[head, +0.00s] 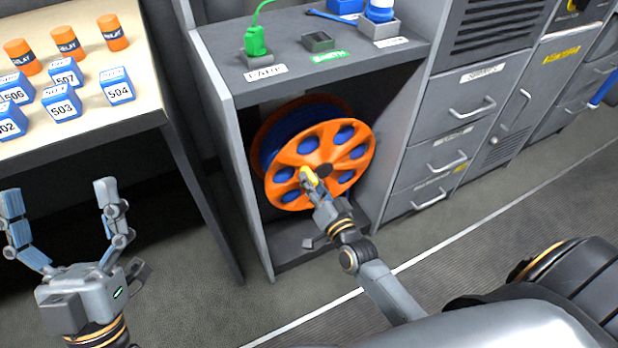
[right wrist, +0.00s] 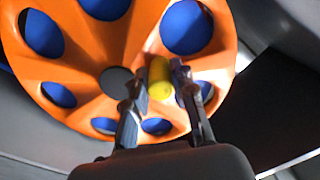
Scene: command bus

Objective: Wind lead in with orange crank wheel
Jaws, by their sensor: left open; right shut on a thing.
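The orange crank wheel (head: 299,152) stands upright in the open bay of the grey cabinet. It also shows close up in the right wrist view (right wrist: 95,60). Blue lead shows through its holes and behind its rim. A yellow handle (right wrist: 160,78) sticks out from the wheel's face. My right gripper (head: 312,183) is shut on the yellow handle, at the lower left of the wheel's hub; one finger lies on each side of it in the right wrist view. My left gripper (head: 62,212) is open and empty, in front of the table at the left.
A table (head: 95,128) at the left bears blue numbered boxes and orange relay cylinders. The cabinet top (head: 290,75) holds a green plug (head: 255,42) with a green cable and a small grey socket (head: 318,41). Grey drawers (head: 458,104) stand at the right. The cabinet's side walls border the wheel.

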